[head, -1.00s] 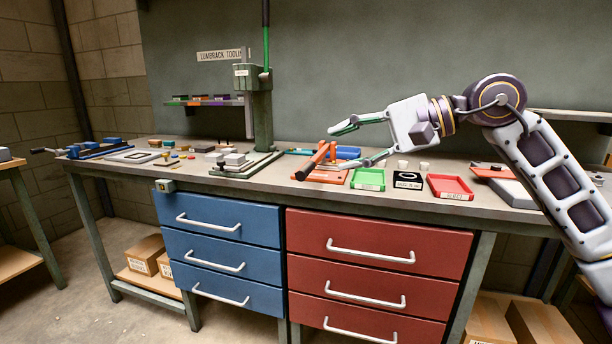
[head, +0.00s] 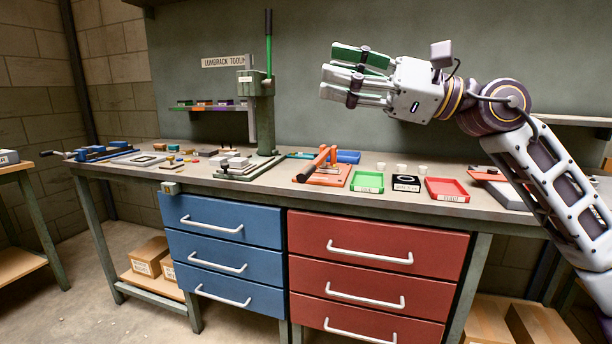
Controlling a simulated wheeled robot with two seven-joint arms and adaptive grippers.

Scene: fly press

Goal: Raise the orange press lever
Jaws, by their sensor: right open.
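The orange press lever (head: 317,163) slants low over its orange base plate (head: 330,182) on the workbench. Its dark grip end points toward the front left and sits low, near the base. My right gripper (head: 336,75) is open and empty. It hangs well above the lever and slightly to its right, in front of the grey-green back panel, with its fingers pointing left. It touches nothing. My left gripper is out of view.
A green press (head: 264,125) with a tall upright lever stands left of the orange one. A blue bin (head: 348,156) sits behind.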

